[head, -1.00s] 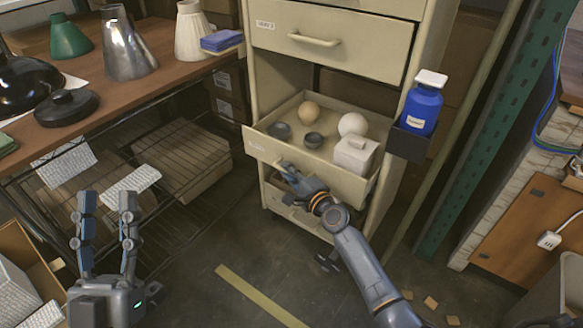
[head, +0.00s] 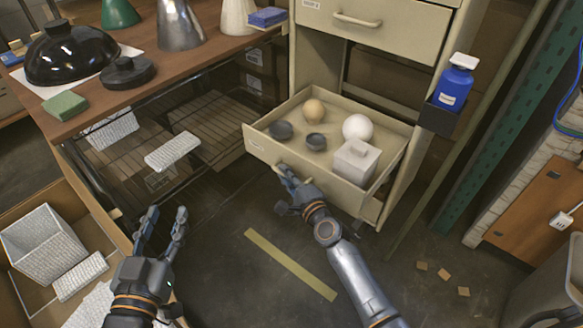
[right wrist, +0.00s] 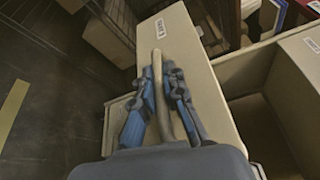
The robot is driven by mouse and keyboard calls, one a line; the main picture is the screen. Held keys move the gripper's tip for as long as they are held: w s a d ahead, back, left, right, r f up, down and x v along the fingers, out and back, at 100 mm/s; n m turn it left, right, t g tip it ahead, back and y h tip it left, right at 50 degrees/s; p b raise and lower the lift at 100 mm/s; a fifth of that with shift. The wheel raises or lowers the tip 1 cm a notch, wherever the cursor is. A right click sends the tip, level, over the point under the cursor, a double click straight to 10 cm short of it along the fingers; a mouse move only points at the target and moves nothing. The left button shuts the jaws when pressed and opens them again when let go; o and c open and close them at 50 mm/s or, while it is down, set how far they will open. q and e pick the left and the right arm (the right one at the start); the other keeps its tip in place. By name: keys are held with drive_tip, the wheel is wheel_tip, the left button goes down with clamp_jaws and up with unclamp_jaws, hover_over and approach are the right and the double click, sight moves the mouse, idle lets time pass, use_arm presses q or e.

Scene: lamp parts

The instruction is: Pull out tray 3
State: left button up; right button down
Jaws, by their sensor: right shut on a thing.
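The open drawer (head: 312,186), which I take to be tray 3, sticks well out of the beige cabinet; its label is too small to read. In the right wrist view the gripper's fingers (right wrist: 160,84) lie on both sides of the handle (right wrist: 157,62). My left gripper (head: 163,226) is open and empty, low at the left, away from the drawer.
A closed upper drawer (head: 375,22) sits above. A blue bottle (head: 454,84) stands in a dark holder (head: 438,118) on the cabinet's right side. A workbench (head: 180,62) with lamp shades and a wire rack are left. A box of white parts (head: 100,226) stands lower left. Floor before the drawer is clear.

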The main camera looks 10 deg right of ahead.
use_arm(q)
drive_tip(key=shift+s+f, duration=0.1)
drive_tip(key=shift+f, duration=0.25)
use_arm(e)
drive_tip(key=shift+s+a, duration=0.15)
drive_tip(key=shift+f, duration=0.1)
drive_tip(key=c, duration=1.4)
unclamp_jaws()
drive_tip(key=v, duration=1.2)
use_arm(q)
drive_tip(key=shift+g, duration=0.3)
